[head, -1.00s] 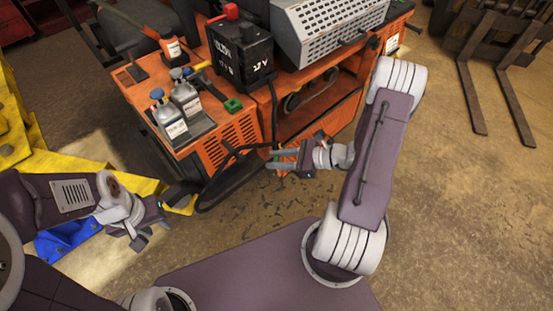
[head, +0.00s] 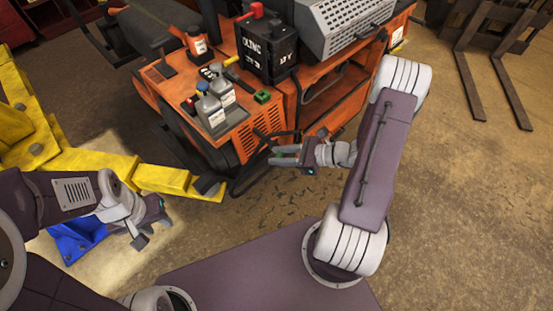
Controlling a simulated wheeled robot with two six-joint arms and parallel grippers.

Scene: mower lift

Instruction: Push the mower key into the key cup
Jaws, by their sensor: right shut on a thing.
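The orange mower (head: 250,133) stands ahead, with a small green square fitting (head: 263,96) on its deck that looks like the key cup. My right gripper (head: 279,154) is low beside the mower's near right side, below and right of the green fitting and apart from it. It is shut on a small greenish thing, probably the mower key, mostly hidden between the fingers. My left gripper (head: 152,233) is open and empty above the floor at the lower left, away from the mower.
Bottles (head: 212,110) and a black battery box (head: 266,48) stand on the mower. A yellow lift frame (head: 110,168) reaches in from the left, near my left gripper, with a blue part (head: 77,238) below. Dark forks (head: 487,85) lie at the upper right. The floor at right is clear.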

